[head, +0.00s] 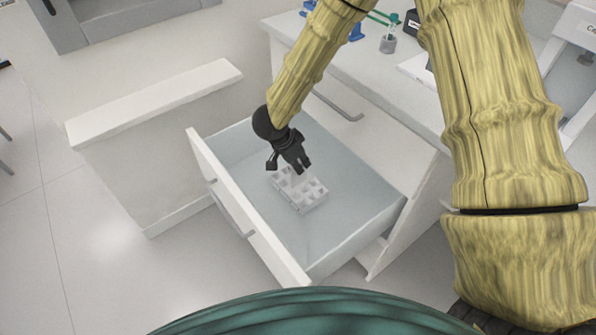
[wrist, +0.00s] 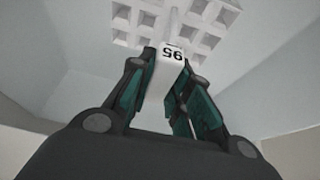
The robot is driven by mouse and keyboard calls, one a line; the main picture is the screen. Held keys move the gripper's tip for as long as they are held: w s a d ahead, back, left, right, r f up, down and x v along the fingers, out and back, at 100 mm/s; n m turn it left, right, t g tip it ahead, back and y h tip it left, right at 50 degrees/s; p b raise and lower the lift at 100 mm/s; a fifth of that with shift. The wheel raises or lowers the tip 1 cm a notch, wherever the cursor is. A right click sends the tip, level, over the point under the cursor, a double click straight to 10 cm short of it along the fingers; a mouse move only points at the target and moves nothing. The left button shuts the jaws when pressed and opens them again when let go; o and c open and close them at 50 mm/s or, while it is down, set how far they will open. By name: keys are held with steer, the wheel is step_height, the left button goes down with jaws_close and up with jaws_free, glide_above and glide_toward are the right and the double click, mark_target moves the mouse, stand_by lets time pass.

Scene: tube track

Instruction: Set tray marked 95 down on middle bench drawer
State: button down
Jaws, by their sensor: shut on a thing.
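The tray marked 95 (head: 312,195) is a small white tray with square compartments. In the head view it is inside the open bench drawer (head: 345,245), near the middle of its floor. I cannot tell whether it touches the floor. My gripper (head: 289,170) is above the tray's far side and shut on its tab. In the wrist view the white tab with the number 95 (wrist: 171,62) sits between the fingers of my gripper (wrist: 163,85). The tray's compartments (wrist: 205,22) show beyond it, partly cut off by the frame's top edge.
The drawer's front panel (head: 225,190) and side walls surround the tray, with bare floor around it. The bench top (head: 370,80) behind holds small lab items, including a grey holder (head: 388,44). A white panel (head: 155,105) stands to the left.

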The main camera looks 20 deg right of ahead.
mark_target(298, 183)
steer(key=shift+f+b, duration=0.45)
steer(key=shift+f, duration=0.1)
steer(key=shift+f+b, duration=0.75)
steer(key=shift+b, duration=0.3)
steer(key=shift+a+p, duration=0.1)
steer(key=shift+p, duration=0.55)
steer(key=shift+f+p, duration=0.8)
steer(key=shift+p, duration=0.05)
stand_by(0.4)
steer(key=c, duration=1.3)
jaws_free()
steer(key=shift+o, duration=0.2)
steer(key=shift+r, duration=0.1)
steer(key=v, duration=1.1)
steer(key=shift+a+r, duration=0.2)
steer(key=shift+r, duration=0.2)
